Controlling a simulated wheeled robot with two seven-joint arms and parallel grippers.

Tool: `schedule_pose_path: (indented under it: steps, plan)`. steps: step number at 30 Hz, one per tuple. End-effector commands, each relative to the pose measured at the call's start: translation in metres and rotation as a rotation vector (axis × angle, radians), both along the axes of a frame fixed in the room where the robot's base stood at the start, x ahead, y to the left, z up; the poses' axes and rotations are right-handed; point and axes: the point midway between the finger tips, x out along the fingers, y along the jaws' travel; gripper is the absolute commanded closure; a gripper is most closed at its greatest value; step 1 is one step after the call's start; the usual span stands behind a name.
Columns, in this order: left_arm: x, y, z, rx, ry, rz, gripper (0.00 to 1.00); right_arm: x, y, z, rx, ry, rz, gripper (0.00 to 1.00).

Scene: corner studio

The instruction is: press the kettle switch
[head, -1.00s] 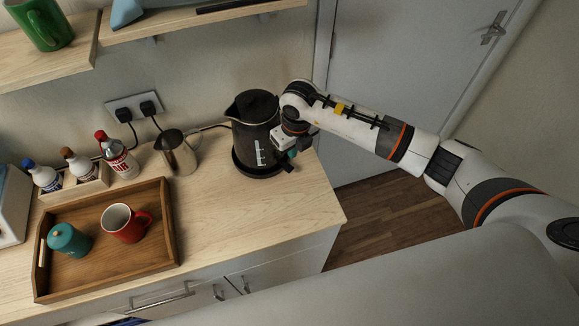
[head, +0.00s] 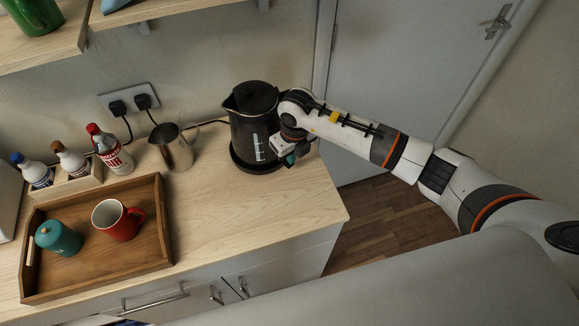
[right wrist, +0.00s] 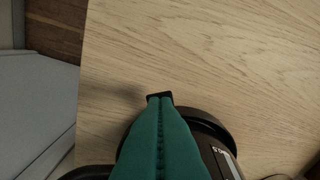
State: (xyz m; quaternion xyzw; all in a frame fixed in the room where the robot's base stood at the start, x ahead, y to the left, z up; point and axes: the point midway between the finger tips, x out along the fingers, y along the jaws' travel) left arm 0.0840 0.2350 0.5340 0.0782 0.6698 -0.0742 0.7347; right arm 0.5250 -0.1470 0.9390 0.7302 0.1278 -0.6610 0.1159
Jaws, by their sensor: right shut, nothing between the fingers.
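The black kettle (head: 247,125) stands upright on its round black base (head: 243,167) near the right end of the counter. In the right wrist view the base (right wrist: 208,124) shows beside my fingers. A small black tab (right wrist: 160,95), which looks like the kettle switch, sticks out just past the fingertips. My right gripper (head: 291,159) is low at the kettle's right side. Its teal fingers (right wrist: 159,103) are shut and empty, with the tips at or just above the tab. I cannot tell whether they touch it. The tab is hidden in the head view. My left gripper is out of view.
A steel jug (head: 174,148) stands left of the kettle. A wooden tray (head: 157,257) holds a red mug (head: 117,222) and a teal pot (head: 58,238). Several bottles stand behind it. The counter in front of the kettle is clear.

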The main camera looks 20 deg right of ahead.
Motion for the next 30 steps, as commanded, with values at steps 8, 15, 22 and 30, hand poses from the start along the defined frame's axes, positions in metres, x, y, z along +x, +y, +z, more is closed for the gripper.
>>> schedule_pose_path:
  steps: [8, 15, 22, 30]
  plan:
    - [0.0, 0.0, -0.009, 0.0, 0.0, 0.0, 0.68, 0.001, 0.001, -0.012, 0.001, -0.001, 0.0, 1.0]
    - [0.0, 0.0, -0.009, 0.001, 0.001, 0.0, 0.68, 0.001, 0.001, -0.013, 0.001, 0.0, 0.0, 1.0]
    - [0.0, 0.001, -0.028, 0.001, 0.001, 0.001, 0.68, 0.001, 0.0, -0.034, -0.001, 0.001, 0.001, 1.0]
    - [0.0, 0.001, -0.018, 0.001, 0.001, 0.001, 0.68, -0.003, -0.001, -0.026, -0.001, 0.001, 0.0, 1.0]
